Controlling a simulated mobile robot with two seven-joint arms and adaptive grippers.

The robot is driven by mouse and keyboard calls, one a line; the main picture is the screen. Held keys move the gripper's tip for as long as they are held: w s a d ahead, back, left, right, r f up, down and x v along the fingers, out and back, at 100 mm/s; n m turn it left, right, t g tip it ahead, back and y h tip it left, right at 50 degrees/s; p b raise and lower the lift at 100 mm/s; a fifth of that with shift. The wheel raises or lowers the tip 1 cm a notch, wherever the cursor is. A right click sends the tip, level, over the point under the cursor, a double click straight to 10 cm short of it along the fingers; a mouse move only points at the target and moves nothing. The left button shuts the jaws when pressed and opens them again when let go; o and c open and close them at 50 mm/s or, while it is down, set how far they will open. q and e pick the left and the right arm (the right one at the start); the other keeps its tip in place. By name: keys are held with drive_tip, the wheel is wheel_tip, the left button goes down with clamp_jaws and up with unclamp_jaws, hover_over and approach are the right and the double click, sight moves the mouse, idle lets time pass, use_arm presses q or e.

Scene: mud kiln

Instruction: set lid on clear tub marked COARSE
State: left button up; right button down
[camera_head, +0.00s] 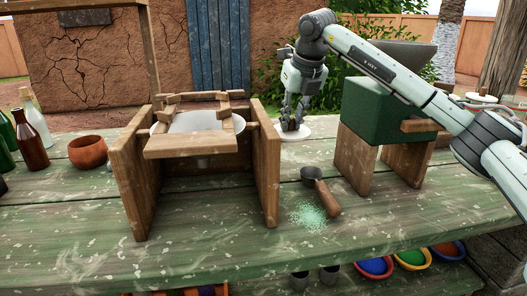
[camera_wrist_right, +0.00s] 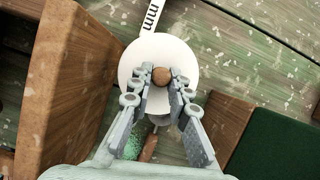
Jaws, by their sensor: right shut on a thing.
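The lid is a white round disc with a brown knob; it shows behind the scoop in the head view (camera_head: 315,128) and fills the middle of the right wrist view (camera_wrist_right: 140,65). My right gripper (camera_head: 291,128) points down and is shut on the lid's knob (camera_wrist_right: 161,75). I cannot tell whether the lid touches the table. No clear tub marked COARSE can be made out; the lid and gripper may hide it. My left gripper is not in view.
A wooden stand (camera_head: 130,190) holds a white bowl (camera_head: 205,122) left of the lid. A green block on wooden legs (camera_head: 375,110) stands right. A scoop (camera_head: 322,192) lies by green granules (camera_head: 307,216). A white marked strip (camera_wrist_right: 150,18) sticks out beyond the lid. Bottles and a brown bowl (camera_head: 88,152) stand far left.

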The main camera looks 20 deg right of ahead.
sight(293, 133)
wheel_tip(293, 133, down, 5)
drive_tip(key=shift+s+f, duration=0.1)
drive_tip(key=shift+f, duration=0.6)
wheel_tip(293, 133, down, 3)
drive_tip(key=shift+f+p, duration=0.1)
drive_tip(key=shift+p, duration=0.2)
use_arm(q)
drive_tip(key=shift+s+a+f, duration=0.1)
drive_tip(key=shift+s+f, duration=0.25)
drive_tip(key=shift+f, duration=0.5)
use_arm(e)
drive_tip(key=shift+f, duration=0.1)
drive_tip(key=shift+f, duration=0.1)
drive_tip(key=c, duration=1.5)
unclamp_jaws()
drive_tip(key=shift+c, duration=0.2)
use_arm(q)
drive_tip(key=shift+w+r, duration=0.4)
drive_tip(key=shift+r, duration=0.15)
use_arm(e)
drive_tip(key=shift+o, duration=0.5)
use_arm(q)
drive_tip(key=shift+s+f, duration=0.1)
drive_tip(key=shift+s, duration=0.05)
